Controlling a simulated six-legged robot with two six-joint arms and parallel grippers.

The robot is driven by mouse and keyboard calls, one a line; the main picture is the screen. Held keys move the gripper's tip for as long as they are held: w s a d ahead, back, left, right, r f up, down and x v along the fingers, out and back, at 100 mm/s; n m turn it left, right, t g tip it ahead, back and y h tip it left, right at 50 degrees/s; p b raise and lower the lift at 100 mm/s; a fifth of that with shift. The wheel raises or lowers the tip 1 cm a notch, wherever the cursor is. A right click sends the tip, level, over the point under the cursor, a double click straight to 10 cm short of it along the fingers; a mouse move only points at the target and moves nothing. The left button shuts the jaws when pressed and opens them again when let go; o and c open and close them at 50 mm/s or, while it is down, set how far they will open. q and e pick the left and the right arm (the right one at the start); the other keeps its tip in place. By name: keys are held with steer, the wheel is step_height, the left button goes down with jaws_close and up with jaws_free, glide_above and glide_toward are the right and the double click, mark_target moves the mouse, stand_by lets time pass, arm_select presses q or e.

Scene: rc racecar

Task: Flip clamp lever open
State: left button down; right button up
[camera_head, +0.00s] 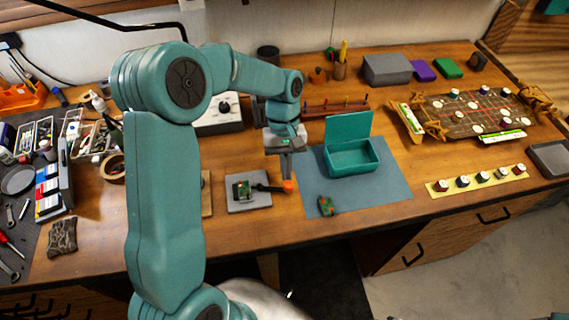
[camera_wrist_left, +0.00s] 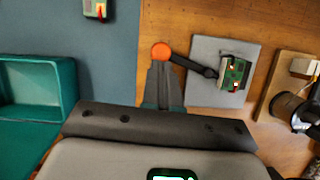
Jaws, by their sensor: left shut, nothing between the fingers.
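The clamp lever is a dark arm with an orange knob (camera_head: 289,186), beside a grey plate (camera_head: 240,204) that carries a green circuit board (camera_head: 243,190). In the left wrist view, the orange knob (camera_wrist_left: 161,51) lies at the fingertips, and the dark lever (camera_wrist_left: 193,66) runs right to the green board (camera_wrist_left: 234,73) on the grey plate (camera_wrist_left: 205,48). My left gripper (camera_head: 288,176) is shut and empty, pointing down at the knob. Its fingertips (camera_wrist_left: 160,64) partly overlap the knob; I cannot tell whether they touch. My right gripper is not in view.
An open teal box (camera_head: 352,170) stands on a blue-grey mat (camera_head: 390,195), with a small green board (camera_head: 326,206) near the mat's front edge. A wooden block fixture (camera_wrist_left: 280,85) is right of the plate in the wrist view. The game board (camera_head: 480,108) is far right.

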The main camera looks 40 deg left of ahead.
arm_select(q)
steer(key=m, duration=0.1)
steer(key=s+d+m+y, duration=0.1)
steer(key=m, duration=0.1)
steer(key=shift+s+d+f+g, duration=0.1)
steer(key=shift+s+d+g, duration=0.1)
steer(key=shift+d+g, duration=0.1)
steer(key=s+m, duration=0.1)
steer(key=m, duration=0.1)
steer(key=s+d+m+y, duration=0.1)
steer(key=m, duration=0.1)
steer(key=shift+g+b, duration=0.3)
steer(key=shift+b, duration=0.05)
steer(key=s+m+y, duration=0.1)
steer(key=m, duration=0.1)
steer(key=s+m+y, duration=0.1)
steer(key=m, duration=0.1)
steer(key=shift+s+d+b, duration=0.25)
steer(key=shift+d+b, duration=0.05)
steer(key=shift+b, duration=0.05)
steer(key=shift+s+a+m+y, duration=0.15)
steer(key=shift+s+m+y, duration=0.5)
steer(key=shift+m, duration=0.85)
steer(key=shift+s, duration=0.2)
steer(key=v, duration=1.6)
steer(key=shift+s+a+r, duration=0.15)
steer(key=shift+s+r, duration=0.1)
steer(key=shift+r, duration=0.1)
